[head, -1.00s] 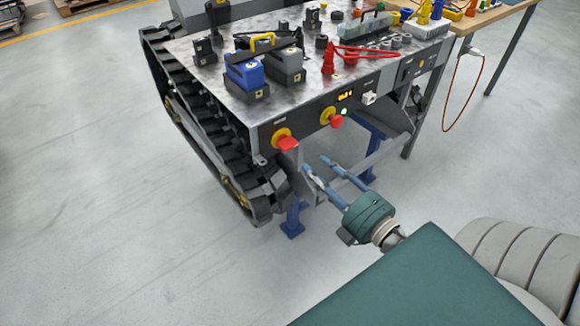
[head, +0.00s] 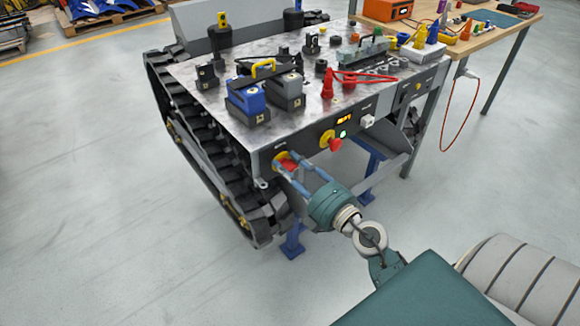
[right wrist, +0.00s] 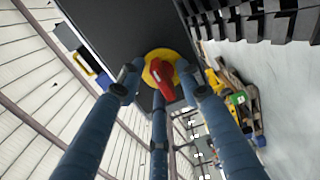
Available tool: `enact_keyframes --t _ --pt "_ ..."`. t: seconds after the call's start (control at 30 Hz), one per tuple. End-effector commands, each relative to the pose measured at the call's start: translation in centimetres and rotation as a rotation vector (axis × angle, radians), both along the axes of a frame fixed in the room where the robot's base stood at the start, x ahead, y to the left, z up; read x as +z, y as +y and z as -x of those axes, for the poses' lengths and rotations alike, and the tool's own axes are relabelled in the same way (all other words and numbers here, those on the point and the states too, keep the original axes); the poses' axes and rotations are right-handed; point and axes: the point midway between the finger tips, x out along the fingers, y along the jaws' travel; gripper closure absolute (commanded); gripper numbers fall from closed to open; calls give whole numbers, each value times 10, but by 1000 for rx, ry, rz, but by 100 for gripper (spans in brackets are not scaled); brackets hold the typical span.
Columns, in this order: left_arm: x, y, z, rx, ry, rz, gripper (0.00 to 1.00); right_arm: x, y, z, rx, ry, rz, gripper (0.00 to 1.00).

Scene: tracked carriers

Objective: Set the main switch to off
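The main switch is a red handle (head: 290,167) on a yellow disc on the carrier's front panel, near its left corner. In the right wrist view, the red handle (right wrist: 165,84) and its yellow disc (right wrist: 150,66) lie straight ahead. My right gripper (head: 289,161) is at the switch, its blue fingers spread on either side of the handle. In the right wrist view, the three fingers (right wrist: 159,88) stand apart around the handle, with gaps showing; firm contact cannot be seen. My left gripper is not in view.
A red mushroom button (head: 335,144) on yellow sits to the right of the switch, by a lit amber display (head: 344,119) and green lamp (head: 343,134). The black track (head: 205,150) runs at the left. A wooden bench (head: 482,42) stands behind right.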

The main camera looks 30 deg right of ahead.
Motion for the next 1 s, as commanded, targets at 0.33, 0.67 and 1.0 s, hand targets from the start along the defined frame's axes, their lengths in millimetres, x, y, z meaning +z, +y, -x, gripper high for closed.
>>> enact_keyframes --t 0.33,0.67,1.0 --pt "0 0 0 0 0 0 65 0 0 0 0 0 0 94" --pt "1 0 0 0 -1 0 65 0 0 1 0 0 14 100" --pt "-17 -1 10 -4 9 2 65 0 1 1 1 -12 185 100"
